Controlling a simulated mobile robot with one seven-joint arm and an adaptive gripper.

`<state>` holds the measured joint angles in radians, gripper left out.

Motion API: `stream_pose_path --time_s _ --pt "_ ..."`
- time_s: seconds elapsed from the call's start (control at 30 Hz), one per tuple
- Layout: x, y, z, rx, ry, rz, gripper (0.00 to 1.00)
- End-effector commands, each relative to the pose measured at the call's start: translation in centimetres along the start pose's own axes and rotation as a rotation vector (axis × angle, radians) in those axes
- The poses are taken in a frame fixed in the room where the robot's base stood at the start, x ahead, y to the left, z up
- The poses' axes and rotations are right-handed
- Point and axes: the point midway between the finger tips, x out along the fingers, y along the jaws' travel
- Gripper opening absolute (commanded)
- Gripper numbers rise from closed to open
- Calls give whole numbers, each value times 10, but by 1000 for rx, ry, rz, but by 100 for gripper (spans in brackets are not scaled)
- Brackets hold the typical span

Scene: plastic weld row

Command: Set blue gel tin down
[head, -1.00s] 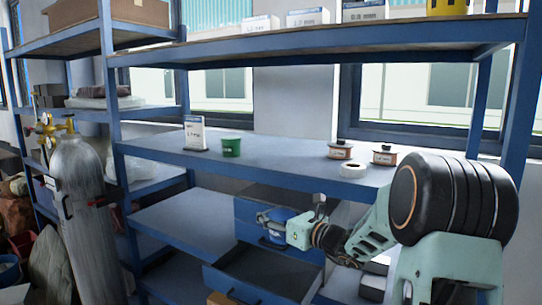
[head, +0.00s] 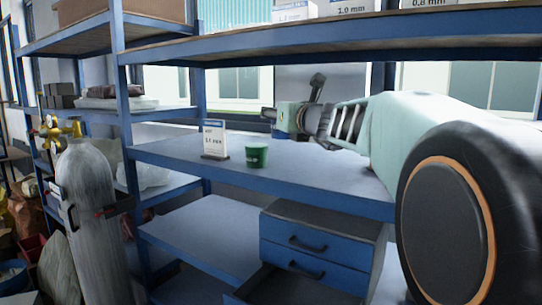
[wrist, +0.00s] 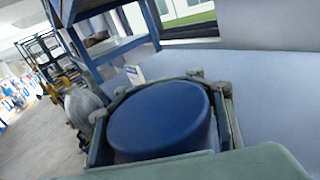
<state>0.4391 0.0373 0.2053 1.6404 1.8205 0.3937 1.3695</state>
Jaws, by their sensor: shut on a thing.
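My gripper (head: 271,116) is shut on the blue gel tin (wrist: 160,118), whose round blue face fills the middle of the wrist view between my fingers. In the head view the gripper is above the middle shelf (head: 260,177), towards its back and right of the green tub (head: 256,155). Only a little blue of the tin shows there, beside my fingers. I cannot tell whether the tin touches the shelf.
A white sign card (head: 215,138) stands left of the green tub. The upper shelf (head: 300,47) runs overhead. Below is a blue drawer unit (head: 314,247). A grey gas cylinder (head: 93,215) stands at left.

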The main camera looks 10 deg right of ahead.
Motion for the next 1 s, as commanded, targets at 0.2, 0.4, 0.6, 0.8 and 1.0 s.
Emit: stream_pose_path --time_s 0.2,0.4,0.6,0.8,1.0 --pt "9 -9 -5 3 1 -1 0" --pt "38 -36 -20 3 2 0 0" --pt "67 -64 -34 3 1 0 0" --pt "89 -87 -69 3 1 0 0" --pt "98 -95 -81 0 -2 2 0"
